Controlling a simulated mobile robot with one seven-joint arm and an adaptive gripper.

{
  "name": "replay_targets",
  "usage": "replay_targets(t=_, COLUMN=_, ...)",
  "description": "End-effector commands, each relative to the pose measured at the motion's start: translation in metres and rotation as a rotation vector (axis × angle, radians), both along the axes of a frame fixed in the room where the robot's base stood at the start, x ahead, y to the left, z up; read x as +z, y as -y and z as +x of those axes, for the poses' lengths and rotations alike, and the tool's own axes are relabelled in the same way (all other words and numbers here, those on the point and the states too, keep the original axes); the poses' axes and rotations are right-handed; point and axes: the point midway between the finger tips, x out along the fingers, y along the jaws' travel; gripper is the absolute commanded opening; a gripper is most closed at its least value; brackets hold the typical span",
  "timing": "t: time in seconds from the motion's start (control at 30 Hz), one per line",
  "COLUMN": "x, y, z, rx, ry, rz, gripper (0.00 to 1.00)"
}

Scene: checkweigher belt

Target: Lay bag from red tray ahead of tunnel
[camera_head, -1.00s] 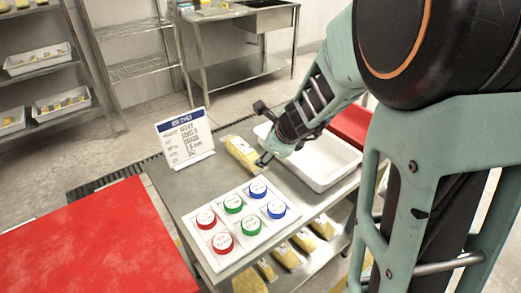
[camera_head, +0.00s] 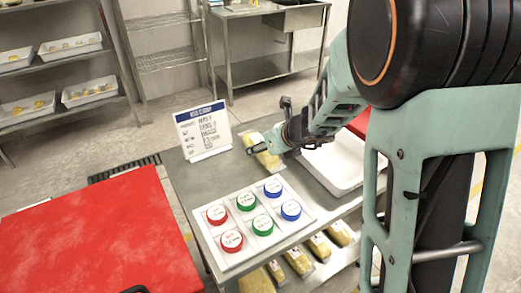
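A bag with yellow contents (camera_head: 262,158) lies on the grey metal table (camera_head: 187,180), beside the white tray (camera_head: 338,170). My gripper (camera_head: 270,126) is over the bag, its fingers spread apart. One finger reaches down across the bag and partly hides it; I cannot tell whether it touches. A flat red surface (camera_head: 95,240) fills the lower left. Another red surface (camera_head: 360,122) shows partly behind my arm. I cannot tell whether either is the red tray. No tunnel is recognisable in view.
A white panel with red, green and blue round lids (camera_head: 250,260) lies at the table's front. A sign (camera_head: 202,131) stands at its back left. Several yellow bags (camera_head: 298,262) lie on the shelf below. Racks with white bins (camera_head: 70,47) stand behind.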

Motion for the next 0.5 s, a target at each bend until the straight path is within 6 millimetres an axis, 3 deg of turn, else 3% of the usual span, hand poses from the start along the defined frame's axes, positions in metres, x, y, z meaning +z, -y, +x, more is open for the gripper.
replay_targets(t=0.2, x=-0.022, y=-0.011, z=0.019, rx=0.001, ry=-0.002, rz=-0.002, gripper=0.61)
replay_targets(t=0.5, x=-0.026, y=-0.014, z=0.025, rx=0.000, ry=0.000, rz=-0.002, gripper=0.61)
